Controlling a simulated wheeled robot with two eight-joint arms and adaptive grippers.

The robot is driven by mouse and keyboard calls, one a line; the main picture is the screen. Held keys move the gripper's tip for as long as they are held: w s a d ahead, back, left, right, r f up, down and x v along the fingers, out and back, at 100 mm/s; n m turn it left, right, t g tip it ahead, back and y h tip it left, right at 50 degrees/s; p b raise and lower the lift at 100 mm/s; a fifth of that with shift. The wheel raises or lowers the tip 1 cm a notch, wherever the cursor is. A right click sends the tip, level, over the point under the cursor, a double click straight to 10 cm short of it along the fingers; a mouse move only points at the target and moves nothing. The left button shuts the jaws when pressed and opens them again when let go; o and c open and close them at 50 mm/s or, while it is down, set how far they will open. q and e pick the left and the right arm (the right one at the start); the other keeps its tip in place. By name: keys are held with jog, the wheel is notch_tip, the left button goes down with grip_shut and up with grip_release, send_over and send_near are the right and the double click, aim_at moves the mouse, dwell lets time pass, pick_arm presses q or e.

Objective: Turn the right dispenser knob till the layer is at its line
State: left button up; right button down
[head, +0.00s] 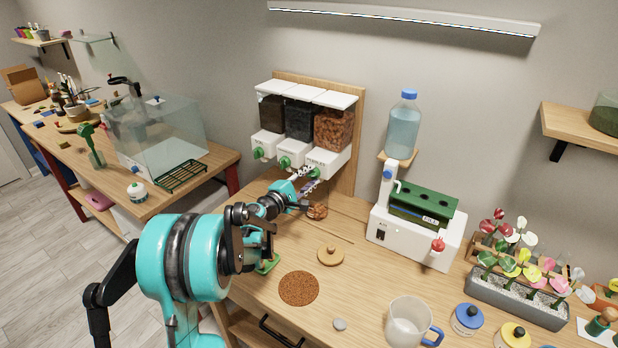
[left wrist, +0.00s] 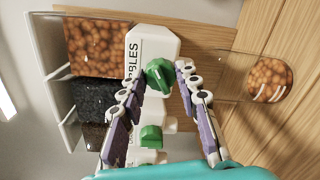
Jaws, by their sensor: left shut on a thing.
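The right dispenser (head: 333,131) holds brown pebbles behind a clear front, above a white spout box. Its green knob (left wrist: 159,75) is between the fingertips of my left gripper (left wrist: 166,72), which is shut on it. In the head view my left gripper (head: 306,181) reaches up to this knob and partly hides it. Below the spout a clear vessel (left wrist: 233,76) stands on the table with a layer of brown pebbles (left wrist: 270,78) in it; these pebbles also show in the head view (head: 317,211). I cannot make out the line on the vessel. My right gripper is out of view.
Two more dispensers with green knobs (head: 284,162) (head: 258,153) adjoin on the left. A wooden lid (head: 330,255), a brown round patch (head: 299,289) and a clear jug (head: 409,322) are on the table. A white device (head: 405,233) stands to the right.

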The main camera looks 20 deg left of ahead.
pick_arm(q)
jog(key=m, duration=0.5)
jog(key=shift+d+f+y, duration=0.1)
jog(key=shift+y, duration=0.2)
jog(key=shift+m, duration=0.4)
jog(key=o, duration=1.2)
jog(key=shift+c, duration=0.2)
jog(key=s+a, duration=0.1)
jog(key=s, duration=1.1)
jog(key=shift+a+r, duration=0.35)
jog(key=shift+r, duration=0.1)
jog(key=shift+w, duration=0.1)
jog(key=shift+d, duration=0.1)
